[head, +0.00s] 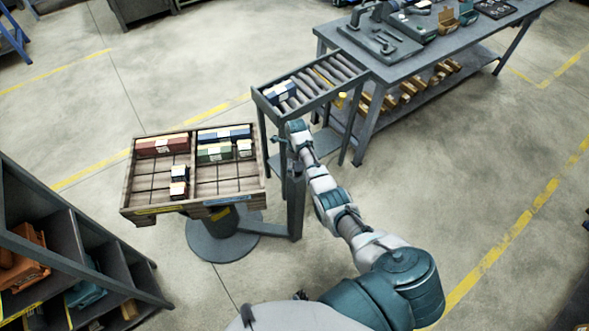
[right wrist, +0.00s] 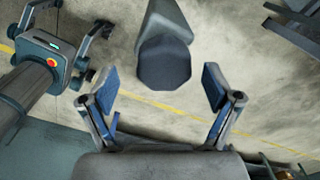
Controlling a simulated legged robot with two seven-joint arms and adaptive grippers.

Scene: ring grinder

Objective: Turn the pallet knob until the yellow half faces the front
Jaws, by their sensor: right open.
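The wooden pallet (head: 125,190) sits on a round grey pedestal. Its front edge has a yellow strip (head: 158,209) on the left and a blue strip (head: 228,200) on the right. A dark grey post (head: 296,205) stands at its right side. My right gripper (head: 287,145) is above the post's top, partly hidden by its own arm. In the right wrist view my right gripper (right wrist: 160,100) is open, and a dark grey faceted knob (right wrist: 165,64) shows between its fingers, apart from both. My left gripper (right wrist: 68,35) shows at upper left, fingers apart and empty.
Red, blue and green boxes (head: 163,145) lie in the pallet's compartments. A roller stand (head: 330,95) with a blue box is behind the post, beside a workbench (head: 450,45). A shelf rack (head: 70,235) is at lower left. The floor on the right is clear.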

